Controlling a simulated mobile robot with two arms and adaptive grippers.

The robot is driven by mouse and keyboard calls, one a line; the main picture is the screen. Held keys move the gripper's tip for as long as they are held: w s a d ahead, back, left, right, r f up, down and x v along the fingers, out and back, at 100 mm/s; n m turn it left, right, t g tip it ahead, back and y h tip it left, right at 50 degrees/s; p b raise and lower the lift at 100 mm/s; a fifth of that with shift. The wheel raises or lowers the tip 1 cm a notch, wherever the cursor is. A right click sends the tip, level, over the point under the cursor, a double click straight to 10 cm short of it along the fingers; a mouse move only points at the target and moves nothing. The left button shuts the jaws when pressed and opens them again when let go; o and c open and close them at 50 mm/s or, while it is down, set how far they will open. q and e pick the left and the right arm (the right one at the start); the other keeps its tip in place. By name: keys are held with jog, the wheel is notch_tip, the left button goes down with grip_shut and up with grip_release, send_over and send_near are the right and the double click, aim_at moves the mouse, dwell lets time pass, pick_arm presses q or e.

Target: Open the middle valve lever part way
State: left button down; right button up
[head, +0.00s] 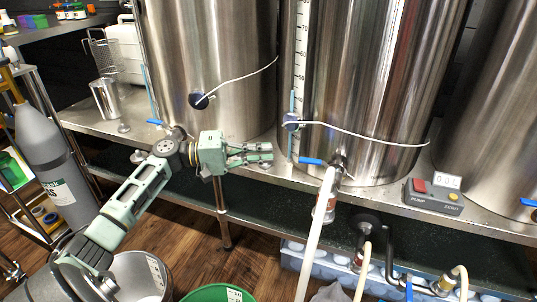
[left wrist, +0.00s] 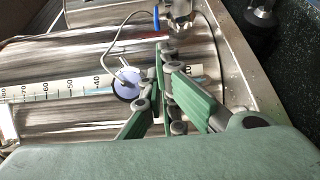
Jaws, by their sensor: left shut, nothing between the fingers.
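The middle valve has a blue lever (head: 311,161) low on the front of the middle steel kettle (head: 365,100). The lever lies about level, pointing left from the metal valve body (head: 338,165). My left gripper (head: 271,152) is shut and empty, its fingertips a short way left of the lever's free end, apart from it. In the left wrist view the fingertips (left wrist: 167,48) point toward the blue lever (left wrist: 156,19) and the valve body (left wrist: 181,16), with a visible gap. My right gripper is not in view.
A pale hose (head: 314,235) hangs below the middle valve. A round dial probe (head: 292,122) with a white cable sits above the lever. A pump box (head: 434,195) stands on the bench to the right. A left kettle (head: 205,60) stands behind my arm.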

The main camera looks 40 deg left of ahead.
pick_arm(q)
jog(key=b+x, duration=0.1)
jog(key=x, duration=0.6)
jog(key=shift+w+d, duration=0.25)
jog(key=shift+d, duration=0.05)
